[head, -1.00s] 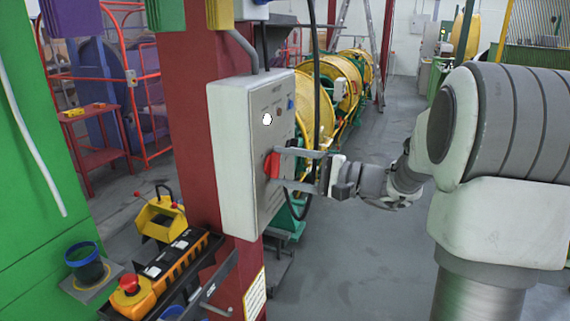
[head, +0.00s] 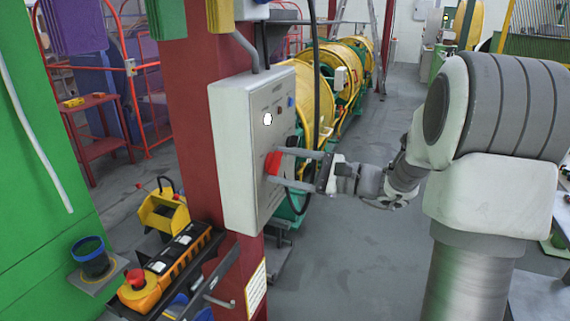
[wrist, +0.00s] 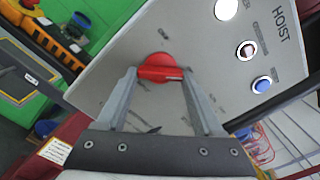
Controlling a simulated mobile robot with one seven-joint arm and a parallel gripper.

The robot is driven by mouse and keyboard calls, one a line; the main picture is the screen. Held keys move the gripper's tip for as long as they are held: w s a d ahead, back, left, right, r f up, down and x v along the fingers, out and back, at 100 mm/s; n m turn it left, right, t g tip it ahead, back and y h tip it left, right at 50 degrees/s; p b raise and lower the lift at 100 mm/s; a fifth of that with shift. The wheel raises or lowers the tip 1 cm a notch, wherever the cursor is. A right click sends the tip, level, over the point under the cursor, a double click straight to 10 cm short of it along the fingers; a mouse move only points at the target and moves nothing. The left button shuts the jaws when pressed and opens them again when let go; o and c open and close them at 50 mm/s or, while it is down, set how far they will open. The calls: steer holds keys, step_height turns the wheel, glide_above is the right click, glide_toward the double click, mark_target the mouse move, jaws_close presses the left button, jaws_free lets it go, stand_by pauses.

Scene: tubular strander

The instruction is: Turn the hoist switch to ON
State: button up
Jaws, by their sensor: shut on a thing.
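The hoist switch is a red rotary knob (head: 273,163) low on the front of a light grey control box (head: 238,150), which is fixed to a dark red column. In the wrist view the red knob (wrist: 160,70) sits between my two fingertips, with its raised bar lying roughly level across the picture. My gripper (head: 276,165) is shut on the knob, one finger on each side. The label "HOIST" shows at the upper right of the panel in the wrist view. The ON and OFF marks by the knob are too small to read.
Above the knob are a lit white lamp (head: 268,118) and a blue button (head: 291,101). An orange pendant control (head: 165,268) with a red button lies on a shelf below left. A black cable hangs by the box.

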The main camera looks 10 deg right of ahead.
stand_by(0.3)
steer(key=o, duration=1.4)
steer(key=shift+d, duration=0.1)
steer(key=b+v, duration=0.2)
steer(key=v, duration=1.5)
steer(key=shift+s, duration=0.15)
